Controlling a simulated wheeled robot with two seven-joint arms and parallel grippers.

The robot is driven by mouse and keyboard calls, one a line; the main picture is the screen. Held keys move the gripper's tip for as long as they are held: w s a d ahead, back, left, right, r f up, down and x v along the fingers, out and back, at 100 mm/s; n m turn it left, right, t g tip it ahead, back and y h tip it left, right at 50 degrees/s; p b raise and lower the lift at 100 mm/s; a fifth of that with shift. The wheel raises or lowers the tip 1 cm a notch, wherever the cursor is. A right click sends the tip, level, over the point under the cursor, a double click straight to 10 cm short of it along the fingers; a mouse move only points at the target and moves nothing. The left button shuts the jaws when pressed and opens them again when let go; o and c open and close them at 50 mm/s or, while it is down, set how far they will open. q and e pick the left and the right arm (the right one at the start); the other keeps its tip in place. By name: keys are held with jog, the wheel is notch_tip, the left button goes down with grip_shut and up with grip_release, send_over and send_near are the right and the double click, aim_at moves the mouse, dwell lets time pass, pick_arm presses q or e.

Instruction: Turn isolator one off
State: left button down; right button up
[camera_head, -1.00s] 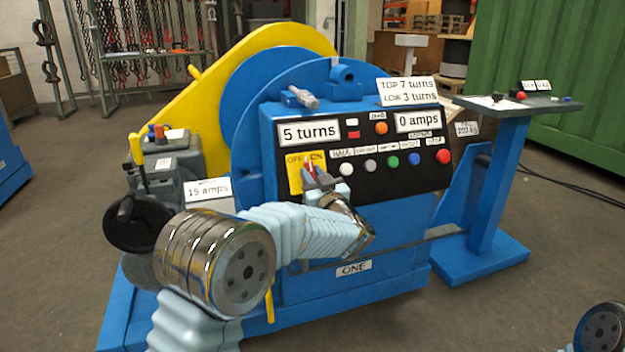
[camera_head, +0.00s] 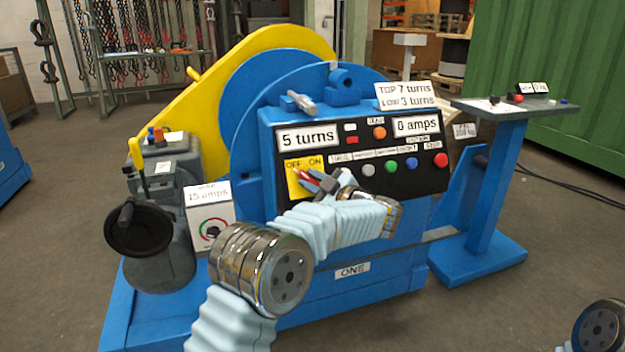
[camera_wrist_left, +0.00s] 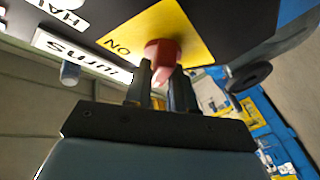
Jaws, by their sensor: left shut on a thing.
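Isolator one is a yellow plate (camera_head: 291,178) marked OFF and ON, at the left of the black panel on the blue machine labelled ONE. My right gripper is out of view; only part of that arm shows at the lower right.
The panel carries several coloured buttons, including a red one (camera_head: 440,160), close to the right of my left arm. Its displays read 5 turns (camera_head: 307,136) and 0 amps (camera_head: 416,125). A 15 amps box (camera_head: 209,205) and dark round part (camera_head: 138,235) stand left.

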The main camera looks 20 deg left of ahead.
pick_arm(q)
jog(key=shift+n, duration=0.3)
jog(key=c, duration=1)
grip_release()
jog(key=shift+c, duration=0.2)
jog(key=v, duration=1.4)
jog(key=shift+w, duration=0.1)
